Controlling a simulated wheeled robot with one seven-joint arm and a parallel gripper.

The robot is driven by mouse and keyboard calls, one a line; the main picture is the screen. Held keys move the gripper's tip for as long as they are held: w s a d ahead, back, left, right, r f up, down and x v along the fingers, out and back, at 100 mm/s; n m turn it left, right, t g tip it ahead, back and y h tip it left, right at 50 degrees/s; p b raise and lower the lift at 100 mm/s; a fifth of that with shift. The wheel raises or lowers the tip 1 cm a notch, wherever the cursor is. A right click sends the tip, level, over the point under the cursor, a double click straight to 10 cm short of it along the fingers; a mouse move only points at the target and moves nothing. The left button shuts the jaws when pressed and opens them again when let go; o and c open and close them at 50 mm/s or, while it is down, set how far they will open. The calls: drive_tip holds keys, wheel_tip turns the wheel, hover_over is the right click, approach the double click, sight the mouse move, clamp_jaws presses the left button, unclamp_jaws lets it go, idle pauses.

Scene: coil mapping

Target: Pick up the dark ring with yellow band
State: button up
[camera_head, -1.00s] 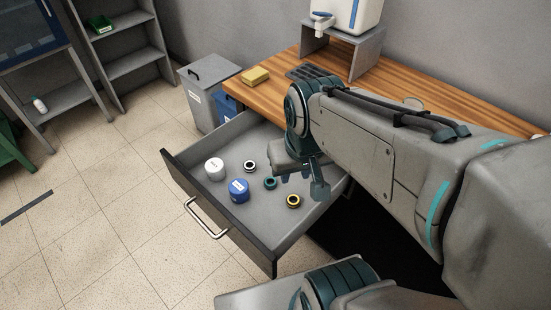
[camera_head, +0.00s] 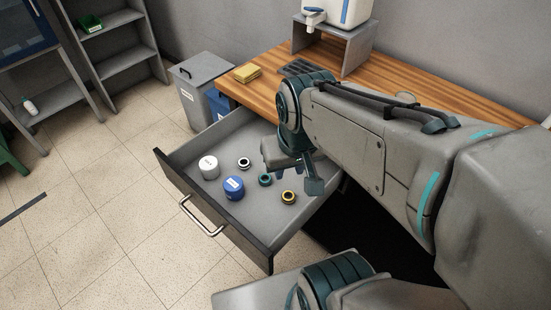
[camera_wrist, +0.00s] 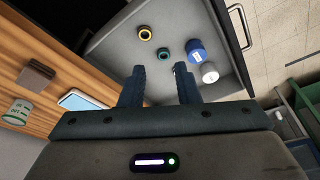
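The dark ring with a yellow band (camera_head: 288,197) lies on the floor of the open drawer (camera_head: 215,233), towards its right side. It also shows in the wrist view (camera_wrist: 145,33), beyond my fingertips and a little left of the gap between them. My gripper (camera_wrist: 159,69) is open and empty, its two fingers apart above the drawer.
A teal ring (camera_head: 265,179), a dark ring with a white band (camera_head: 244,163), a blue can (camera_head: 233,188) and a white can (camera_head: 209,167) stand in the drawer. The wooden desk (camera_head: 262,92) borders it behind.

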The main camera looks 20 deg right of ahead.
drive_tip(key=o, duration=0.7)
drive_tip(key=shift+o, duration=0.3)
drive_tip(key=shift+w+d+f+n, duration=0.15)
drive_tip(key=shift+w+f+n, duration=0.15)
drive_tip(key=shift+n, duration=0.1)
drive_tip(key=n+g+b, duration=0.3)
drive_tip(key=n+b, duration=0.2)
drive_tip(key=n, duration=1.5)
hover_over(288, 193)
drive_tip(key=s+a, duration=0.1)
wheel_tip(288, 193, down, 15)
wheel_tip(288, 193, down, 8)
drive_tip(key=shift+s+f+b, duration=0.15)
drive_tip(key=shift+f+b, duration=0.05)
drive_tip(key=shift+b, duration=0.95)
drive_tip(key=shift+d+f+b, duration=0.15)
drive_tip(key=shift+f+b, duration=0.2)
drive_tip(key=shift+f, duration=1.05)
drive_tip(key=shift+d+f+b, duration=0.1)
drive_tip(key=shift+f+b, duration=0.25)
drive_tip(key=shift+f, duration=1.05)
